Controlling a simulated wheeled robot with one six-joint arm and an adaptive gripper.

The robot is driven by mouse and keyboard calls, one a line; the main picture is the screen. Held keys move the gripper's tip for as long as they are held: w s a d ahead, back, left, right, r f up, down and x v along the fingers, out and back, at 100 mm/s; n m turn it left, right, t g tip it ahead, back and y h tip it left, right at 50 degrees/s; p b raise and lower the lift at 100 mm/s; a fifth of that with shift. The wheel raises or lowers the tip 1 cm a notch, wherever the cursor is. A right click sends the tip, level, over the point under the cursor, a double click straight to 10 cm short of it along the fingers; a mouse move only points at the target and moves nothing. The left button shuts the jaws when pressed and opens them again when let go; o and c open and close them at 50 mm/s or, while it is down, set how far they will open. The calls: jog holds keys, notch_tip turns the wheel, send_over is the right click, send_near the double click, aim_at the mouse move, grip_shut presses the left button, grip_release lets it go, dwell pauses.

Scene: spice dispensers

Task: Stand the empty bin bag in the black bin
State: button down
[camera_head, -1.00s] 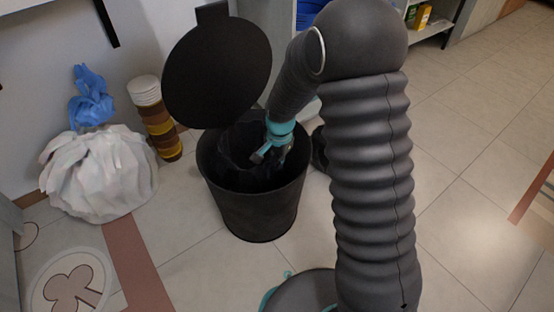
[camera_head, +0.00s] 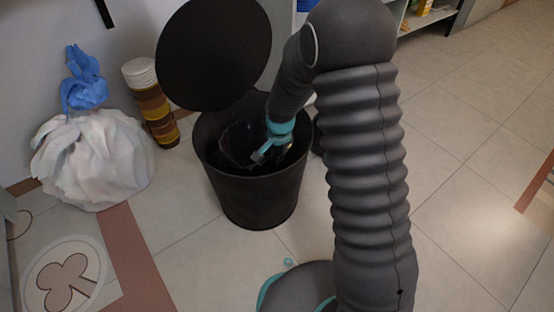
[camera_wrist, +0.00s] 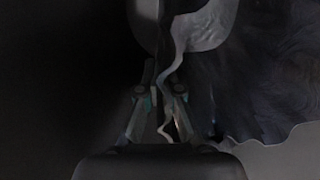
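The black bin (camera_head: 255,205) stands on the floor with its round lid (camera_head: 213,55) raised behind it. The dark, glossy bin bag (camera_head: 237,143) is inside the bin, below or around rim height. In the wrist view the bag (camera_wrist: 255,85) fills the right side, with a pale wavy edge running down between or just behind the fingers. My gripper (camera_head: 267,153) reaches down into the bin mouth, at its right half. Its fingers (camera_wrist: 160,85) lie close together at the bag's edge. Whether they pinch it is too dark to tell. The bag's bottom is hidden.
A full white bag with a blue top (camera_head: 92,165) sits on the floor at left. A stack of brown and yellow cups or pots (camera_head: 152,105) stands between it and the bin, by the wall. Shelves (camera_head: 425,18) stand at back right. The tiled floor at right is clear.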

jog(key=c, duration=1.2)
grip_release()
jog(key=shift+c, duration=0.2)
notch_tip(320, 180, up, 12)
jog(key=shift+s+d, duration=0.25)
jog(key=shift+d, duration=0.1)
jog(key=s+d+r+n+t+p, duration=0.1)
jog(key=s+d+r+n+p, duration=0.25)
jog(key=r, duration=0.55)
jog(key=s+d+r+t+p, duration=0.15)
jog(key=s+d+r, duration=0.25)
jog(key=s+r, duration=0.4)
jog(key=s+d+r+n+t+p, duration=0.1)
jog(key=s+d+r+n+p, duration=0.1)
jog(key=s+r, duration=0.3)
jog(key=s+d+r+n+t+p, duration=0.1)
jog(key=s+d+r+n+p, duration=0.1)
jog(key=s+r, duration=0.3)
jog(key=s+d, duration=0.1)
jog(key=s, duration=0.2)
jog(key=shift+s+h+p, duration=0.25)
jog(key=shift+h+p, duration=0.05)
jog(key=shift+p, duration=0.05)
